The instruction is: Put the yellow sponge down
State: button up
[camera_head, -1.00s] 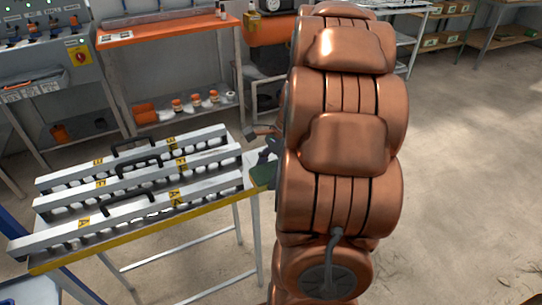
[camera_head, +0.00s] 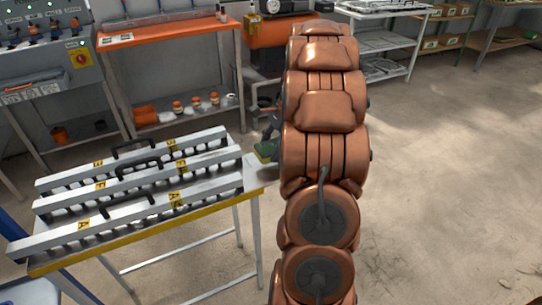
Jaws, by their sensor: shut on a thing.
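My gripper (camera_head: 271,136) shows only in part, at the left side of my copper-coloured arm, which hides much of it. It is shut on a small sponge (camera_head: 265,149), whose visible face looks green with a little yellow. The sponge is by the far right end of the narrow table (camera_head: 258,176). Whether it touches the table top or is held just above it, I cannot tell.
Three long grey bars with black handles, one of them the front bar (camera_head: 140,215), cover most of the table. Its right end is bare. An orange-topped bench (camera_head: 165,32) stands behind, and open floor (camera_head: 450,170) lies to the right.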

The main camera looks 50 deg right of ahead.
jog(key=shift+w+d, duration=0.15)
jog(key=shift+d, duration=0.05)
jog(key=shift+f, duration=1.8)
jog(key=shift+f, duration=0.15)
jog(key=o, duration=1)
jog(key=v, duration=1.2)
